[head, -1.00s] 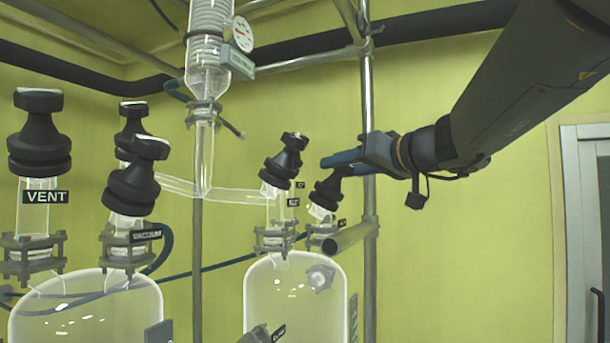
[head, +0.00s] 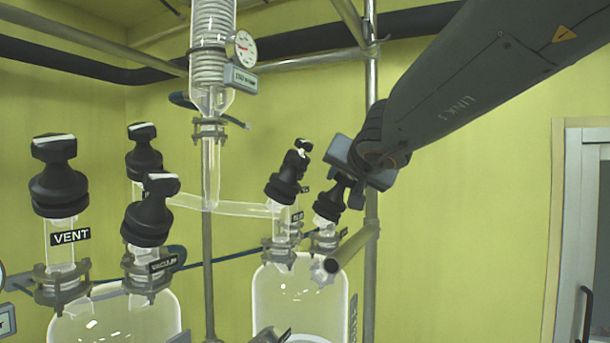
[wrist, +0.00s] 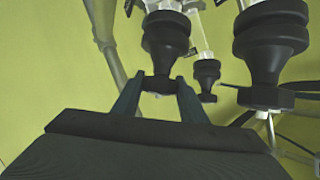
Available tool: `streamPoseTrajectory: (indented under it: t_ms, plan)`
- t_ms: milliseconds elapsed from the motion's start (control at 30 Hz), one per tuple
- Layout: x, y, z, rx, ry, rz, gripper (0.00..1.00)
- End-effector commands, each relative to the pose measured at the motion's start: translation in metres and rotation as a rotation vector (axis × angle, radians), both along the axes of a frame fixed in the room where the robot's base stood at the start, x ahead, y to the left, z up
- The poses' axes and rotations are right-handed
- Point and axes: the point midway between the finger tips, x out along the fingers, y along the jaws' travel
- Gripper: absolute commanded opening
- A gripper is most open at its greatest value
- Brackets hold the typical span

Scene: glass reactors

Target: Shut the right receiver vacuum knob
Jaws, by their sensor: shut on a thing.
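The right glass receiver (head: 300,290) carries two black knobs at its top. The one on the right is the black knob (head: 327,206) at my gripper (head: 341,178); the labels beside these knobs are too small to read. In the wrist view, the two fingers of my gripper (wrist: 159,84) are shut on the narrow end bar of this black knob (wrist: 166,40). In the head view, the gripper body hides part of the knob's top. The other knob (head: 288,182) on this receiver stands close to the left, tilted, apart from my gripper.
The left vessel (head: 115,318) bears several black knobs, including the VENT knob (head: 57,185) and the VACUUM knob (head: 148,215). A glass column (head: 212,45) with a gauge (head: 245,48) stands behind. A steel post (head: 371,280) is close behind my gripper. Free room lies to the right.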

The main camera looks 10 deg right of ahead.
Motion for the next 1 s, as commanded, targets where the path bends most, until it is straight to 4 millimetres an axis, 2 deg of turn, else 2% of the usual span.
streamPoseTrajectory:
  t_ms: [1000]
  plan:
    - [-0.0004, 0.0007, 0.004, 0.145, 0.201, -0.432, 0.16]
